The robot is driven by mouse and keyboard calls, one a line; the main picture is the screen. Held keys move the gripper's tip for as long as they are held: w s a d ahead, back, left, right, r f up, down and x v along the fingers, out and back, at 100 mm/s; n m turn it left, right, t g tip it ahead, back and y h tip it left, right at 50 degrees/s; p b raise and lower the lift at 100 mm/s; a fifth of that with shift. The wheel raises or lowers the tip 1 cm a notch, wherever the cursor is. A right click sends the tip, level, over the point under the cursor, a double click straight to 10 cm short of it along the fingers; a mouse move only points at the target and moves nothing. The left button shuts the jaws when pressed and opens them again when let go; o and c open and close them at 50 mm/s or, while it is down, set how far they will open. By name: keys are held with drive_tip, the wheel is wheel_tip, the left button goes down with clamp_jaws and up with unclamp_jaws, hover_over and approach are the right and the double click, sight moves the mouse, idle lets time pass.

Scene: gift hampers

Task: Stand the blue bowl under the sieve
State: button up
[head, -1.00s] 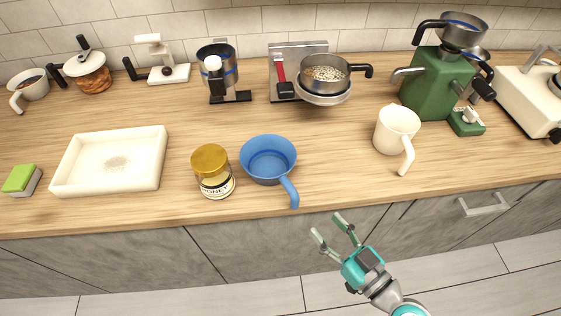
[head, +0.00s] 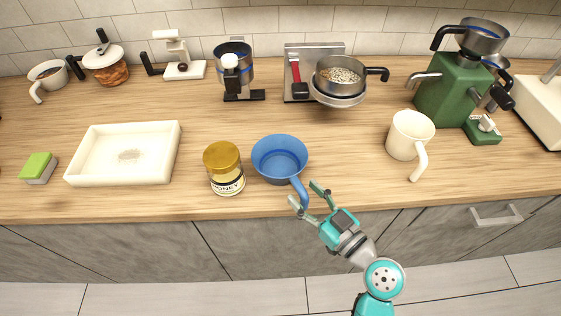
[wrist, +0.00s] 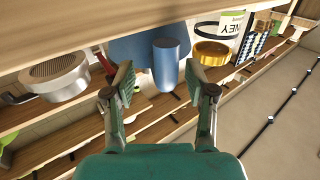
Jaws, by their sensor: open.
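The blue bowl (head: 279,158) stands upright on the counter near its front edge, its handle (head: 300,191) pointing toward me. My gripper (head: 307,196) is open at the handle's end, one finger on each side. In the wrist view the handle (wrist: 166,65) shows between the open fingers (wrist: 158,82), with no clear grip on it. What looks like the sieve (head: 341,100) is held on a wall-side stand at the back, under or part of a grey pan (head: 340,74) of pale grains. Its mesh underside (wrist: 55,69) shows in the wrist view.
A honey jar (head: 224,168) stands close left of the bowl. A white mug (head: 409,134) is to the right, a white tray (head: 124,180) to the left. A green machine (head: 446,92) is at the back right. The counter between bowl and sieve is clear.

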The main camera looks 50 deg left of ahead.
drive_tip(key=shift+w+a, duration=0.15)
drive_tip(key=shift+a, duration=1.1)
clamp_jaws()
wheel_tip(320, 180, up, 18)
